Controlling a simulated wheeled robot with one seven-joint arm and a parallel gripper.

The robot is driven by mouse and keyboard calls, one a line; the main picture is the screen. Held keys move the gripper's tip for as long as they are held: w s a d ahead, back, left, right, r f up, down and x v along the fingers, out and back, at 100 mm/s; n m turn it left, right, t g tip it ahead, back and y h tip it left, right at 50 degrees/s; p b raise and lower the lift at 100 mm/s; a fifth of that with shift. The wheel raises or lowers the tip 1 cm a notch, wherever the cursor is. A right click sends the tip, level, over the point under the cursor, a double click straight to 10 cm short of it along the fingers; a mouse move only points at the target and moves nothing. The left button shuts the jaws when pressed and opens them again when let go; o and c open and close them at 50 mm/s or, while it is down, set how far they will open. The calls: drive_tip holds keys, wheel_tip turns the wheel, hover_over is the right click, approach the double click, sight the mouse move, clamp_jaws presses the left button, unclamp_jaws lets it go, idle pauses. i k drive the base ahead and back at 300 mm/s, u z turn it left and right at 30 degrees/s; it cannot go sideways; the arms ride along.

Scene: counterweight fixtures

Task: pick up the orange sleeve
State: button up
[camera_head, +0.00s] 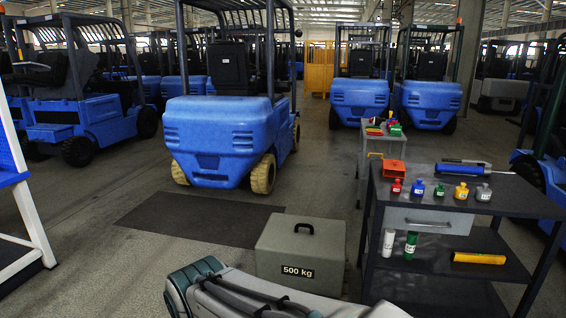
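An orange-yellow sleeve (478,258), a tube with a dark mark, lies on its side on the middle shelf of the dark cart (433,274) at the right. It is near the shelf's right part, below the drawer. White (388,243) and green (410,245) cylinders stand upright on the same shelf, to its left. Part of my arm crosses the bottom of the view. My gripper is not visible, so its distance from the sleeve and what it may hold cannot be seen.
The cart top carries several small coloured weights, an orange item (393,168) and a blue tool (463,163). A grey 500 kg block (301,251) stands left of the cart. A blue forklift (226,137) is behind; a dark mat (201,219) lies on open floor.

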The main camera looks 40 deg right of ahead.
sight(395, 169)
drive_tip(key=z, duration=2.1)
drive_tip(key=i, duration=2.25)
